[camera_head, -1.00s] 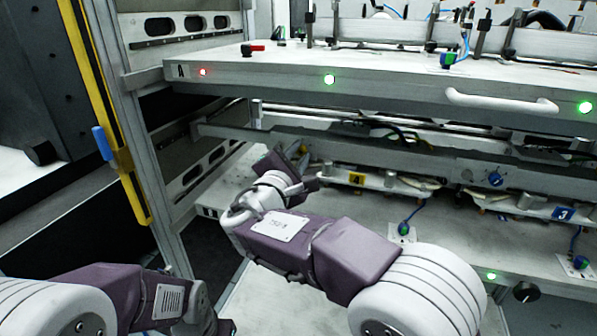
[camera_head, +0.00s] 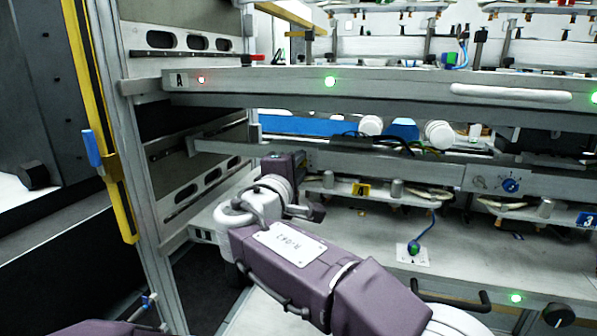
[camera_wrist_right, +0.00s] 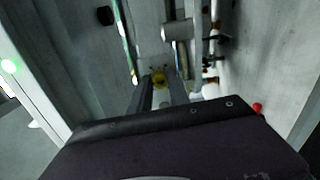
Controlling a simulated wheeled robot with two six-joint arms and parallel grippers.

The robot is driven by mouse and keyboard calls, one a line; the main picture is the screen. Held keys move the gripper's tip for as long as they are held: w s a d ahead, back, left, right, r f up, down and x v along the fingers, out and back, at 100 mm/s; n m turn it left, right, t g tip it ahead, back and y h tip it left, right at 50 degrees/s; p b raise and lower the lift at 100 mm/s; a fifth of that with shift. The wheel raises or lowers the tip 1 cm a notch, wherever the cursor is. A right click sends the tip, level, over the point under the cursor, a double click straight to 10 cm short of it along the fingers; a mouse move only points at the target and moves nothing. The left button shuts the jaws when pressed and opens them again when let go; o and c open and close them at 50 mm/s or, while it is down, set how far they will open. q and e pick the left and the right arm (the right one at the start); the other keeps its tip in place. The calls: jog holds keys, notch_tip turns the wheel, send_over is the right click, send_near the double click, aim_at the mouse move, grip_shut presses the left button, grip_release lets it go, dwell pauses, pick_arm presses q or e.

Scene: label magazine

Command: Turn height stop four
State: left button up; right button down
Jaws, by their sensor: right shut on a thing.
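A yellow label with a dark mark, apparently a 4 (camera_head: 362,190), sits on the lower white rail in the head view. The piece is hidden in the head view. My left gripper is out of view.
The upper shelf (camera_head: 420,83) overhangs the work area. A frame post (camera_head: 150,220) stands left.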

dwell(0.4)
jog(key=c, duration=1.2)
grip_release()
jog(key=shift+c, duration=0.2)
jog(key=p+v, duration=0.1)
jog(key=v, duration=0.8)
